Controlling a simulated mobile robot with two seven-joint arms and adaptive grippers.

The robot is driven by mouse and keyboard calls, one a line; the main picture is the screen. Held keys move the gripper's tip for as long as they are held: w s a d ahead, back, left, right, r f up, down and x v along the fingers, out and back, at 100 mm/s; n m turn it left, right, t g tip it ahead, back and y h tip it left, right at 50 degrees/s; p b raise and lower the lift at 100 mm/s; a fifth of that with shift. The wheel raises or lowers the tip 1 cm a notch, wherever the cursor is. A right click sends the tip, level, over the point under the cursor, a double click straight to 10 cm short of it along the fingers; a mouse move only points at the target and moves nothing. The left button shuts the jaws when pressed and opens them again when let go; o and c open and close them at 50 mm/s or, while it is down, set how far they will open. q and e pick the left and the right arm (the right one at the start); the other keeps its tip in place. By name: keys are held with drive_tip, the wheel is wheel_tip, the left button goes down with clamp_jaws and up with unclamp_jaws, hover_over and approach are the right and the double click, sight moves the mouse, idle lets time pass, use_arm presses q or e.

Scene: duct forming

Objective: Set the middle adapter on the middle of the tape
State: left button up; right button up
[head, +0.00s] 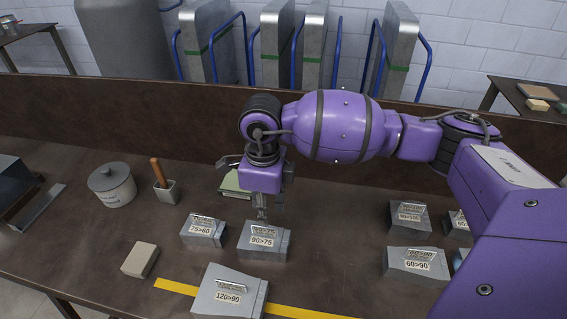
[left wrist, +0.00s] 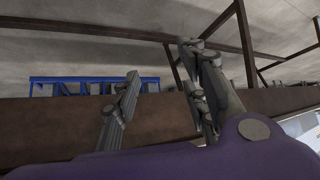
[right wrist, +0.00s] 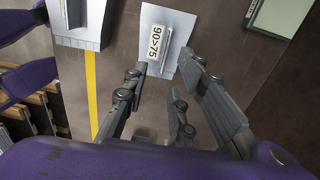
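The grey metal adapter labelled 90>75 (head: 262,250) stands on the brown bench behind the yellow tape (head: 180,289), off it. Adapter 120>90 (head: 228,302) sits on the tape, and adapter 75>60 (head: 203,240) stands left of 90>75. My right gripper (head: 262,212) is just above 90>75. In the right wrist view its fingers (right wrist: 165,68) are apart, with the adapter's upright handle plate and label (right wrist: 160,43) between and just beyond the tips. I cannot tell if they touch. My left gripper (left wrist: 160,62) is open and empty in its wrist view, facing wall and ceiling.
More adapters, including 60>90 (head: 408,268), stand at right. The tape right of 120>90 is bare.

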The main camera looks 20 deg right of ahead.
sight(269, 228)
drive_tip(key=shift+w+d, duration=0.3)
drive_tip(key=shift+f, duration=0.2)
drive_tip(key=f+b, duration=0.1)
drive_tip(key=f, duration=0.2)
drive_tip(key=shift+s+f+b, duration=0.2)
drive_tip(key=shift+f+b, duration=0.05)
drive_tip(key=shift+b, duration=0.15)
wheel_tip(269, 228, down, 4)
drive_tip(key=shift+w+b, duration=0.1)
drive_tip(key=shift+b, duration=0.75)
drive_tip(key=shift+f, duration=0.4)
use_arm(q)
drive_tip(key=f, duration=0.3)
drive_tip(key=shift+s+a+f, duration=0.3)
drive_tip(key=shift+s+a, duration=0.05)
drive_tip(key=shift+a, duration=0.05)
use_arm(e)
drive_tip(key=shift+r, duration=0.1)
drive_tip(key=shift+c, duration=0.5)
